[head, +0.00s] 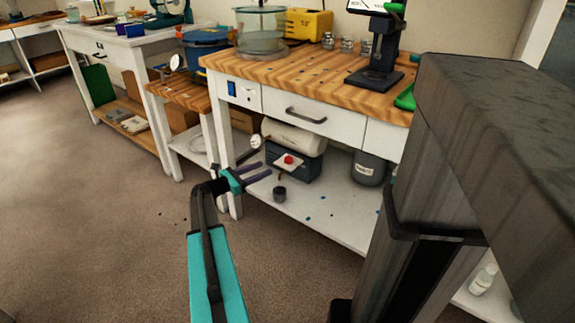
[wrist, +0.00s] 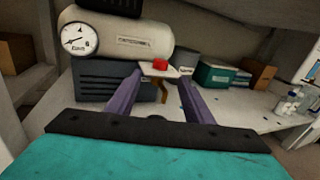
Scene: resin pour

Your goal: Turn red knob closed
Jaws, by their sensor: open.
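The red knob (head: 289,160) sits on a pale plate (head: 284,165) on the front of a dark compressor with a cream tank (head: 293,138), on the shelf under the wooden-topped bench. In the wrist view the red knob (wrist: 160,64) shows just beyond and between my two purple fingertips. My gripper (head: 262,171) is open and empty, with its fingers pointing at the compressor from the left front. It also shows in the wrist view (wrist: 153,80). I cannot tell whether the fingers touch the plate.
A round gauge (wrist: 79,39) is left of the fingers. A small black cup-like part (head: 280,193) is below the knob. A grey container (head: 369,168) stands to the right on the shelf. The bench drawer front (head: 300,112) lies above. Open floor (head: 110,220) is at left.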

